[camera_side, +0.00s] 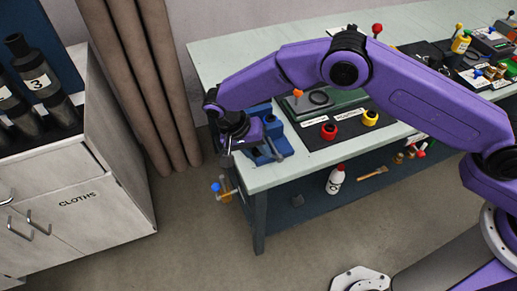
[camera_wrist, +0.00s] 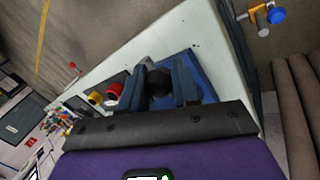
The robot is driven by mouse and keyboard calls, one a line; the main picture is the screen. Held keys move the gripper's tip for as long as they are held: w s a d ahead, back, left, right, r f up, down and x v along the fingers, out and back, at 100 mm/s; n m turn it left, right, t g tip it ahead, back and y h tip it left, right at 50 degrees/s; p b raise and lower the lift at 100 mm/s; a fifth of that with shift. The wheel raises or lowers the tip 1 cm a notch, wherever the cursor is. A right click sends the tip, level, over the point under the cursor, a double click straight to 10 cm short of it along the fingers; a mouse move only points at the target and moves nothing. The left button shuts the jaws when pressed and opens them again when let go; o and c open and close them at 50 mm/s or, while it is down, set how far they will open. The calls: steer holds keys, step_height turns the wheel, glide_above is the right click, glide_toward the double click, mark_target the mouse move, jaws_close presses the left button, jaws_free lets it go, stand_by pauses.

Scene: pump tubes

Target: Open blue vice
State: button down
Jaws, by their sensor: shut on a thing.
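The blue vice (camera_side: 264,112) is at the front left corner of the pale workbench, partly hidden behind my gripper (camera_side: 236,145). A grey bar shows at the vice's right side in the side view. In the wrist view, the vice's blue body (camera_wrist: 203,66) lies beyond my gripper (camera_wrist: 160,76). The two slate-coloured fingers stand apart with a dark part between them. My gripper is shut on this dark part, which seems to belong to the vice. The fingertips and the vice's jaw gap are not clear.
A valve with a blue knob (camera_side: 216,187) is below the bench's left edge. A white bottle (camera_side: 335,180) stands on the lower shelf. A cabinet (camera_side: 85,200) stands left.

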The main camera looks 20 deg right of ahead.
steer(key=c, duration=0.8)
jaws_free()
steer(key=shift+a+f, duration=0.1)
steer(key=v, duration=1.2)
